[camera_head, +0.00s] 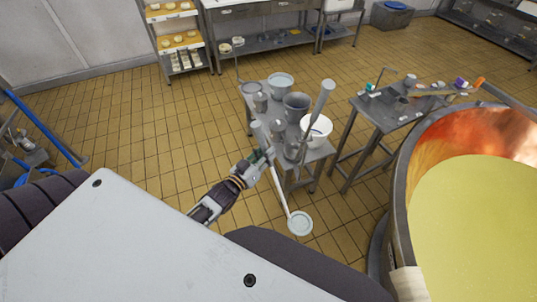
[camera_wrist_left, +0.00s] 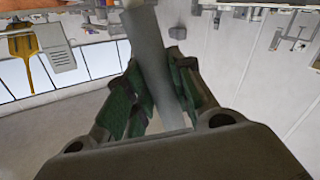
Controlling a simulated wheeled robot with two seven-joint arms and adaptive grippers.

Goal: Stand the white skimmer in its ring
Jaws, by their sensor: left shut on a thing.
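The white skimmer (camera_head: 299,223) hangs from my left gripper (camera_head: 259,161) in the head view, its round pale disc lowest, over the tiled floor in front of the small grey table (camera_head: 318,154). Its thin shaft slants down to the right, and its thick grey grip rises above the fingers. In the left wrist view, the green-padded fingers (camera_wrist_left: 160,95) are shut on the grey handle (camera_wrist_left: 148,45). I cannot clearly pick out the skimmer's ring among the things at the table. My right gripper is not in view.
The small table holds a white bowl (camera_head: 317,128), a grey pot (camera_head: 296,104) and several vessels. A grey-handled tool (camera_head: 321,103) stands at its front. A second table (camera_head: 384,117) stands right of it, near the copper vat (camera_head: 436,135).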

